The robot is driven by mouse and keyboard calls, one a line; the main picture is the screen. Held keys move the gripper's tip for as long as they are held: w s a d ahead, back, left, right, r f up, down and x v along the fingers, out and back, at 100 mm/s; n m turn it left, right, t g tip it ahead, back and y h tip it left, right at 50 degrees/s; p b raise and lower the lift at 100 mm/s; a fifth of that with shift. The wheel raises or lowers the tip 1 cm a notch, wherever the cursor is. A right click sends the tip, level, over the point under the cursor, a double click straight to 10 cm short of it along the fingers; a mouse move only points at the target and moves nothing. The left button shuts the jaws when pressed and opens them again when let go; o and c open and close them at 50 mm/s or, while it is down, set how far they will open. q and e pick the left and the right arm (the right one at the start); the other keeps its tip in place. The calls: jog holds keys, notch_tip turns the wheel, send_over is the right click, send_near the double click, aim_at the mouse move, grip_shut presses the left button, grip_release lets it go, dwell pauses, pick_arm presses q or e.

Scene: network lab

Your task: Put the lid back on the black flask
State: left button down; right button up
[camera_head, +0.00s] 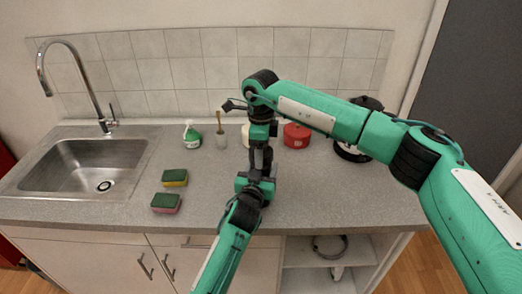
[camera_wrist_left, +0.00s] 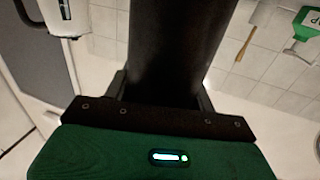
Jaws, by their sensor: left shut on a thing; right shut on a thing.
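The black flask (camera_wrist_left: 170,50) fills the middle of the left wrist view as a dark cylinder between the fingers of my left gripper (camera_wrist_left: 160,108). In the head view my left gripper (camera_head: 261,174) is low over the counter's middle, shut on the flask. My right gripper (camera_head: 260,148) points down just above it, shut on a small dark thing that I take for the lid. The lid's outline merges with the dark fingers, and the arms hide much of the flask. I cannot tell whether lid and flask touch.
Two sponges (camera_head: 175,177) (camera_head: 166,203) lie left, beside the sink (camera_head: 84,166).

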jog(key=m, duration=1)
jog(key=shift+m, duration=0.4)
jog(key=m, duration=0.4)
jog(key=shift+m, duration=0.3)
jog(key=m, duration=0.5)
jog(key=shift+w+m, duration=0.1)
jog(key=shift+m, duration=0.2)
jog(key=o, duration=1.1)
jog(key=shift+r, duration=2.25)
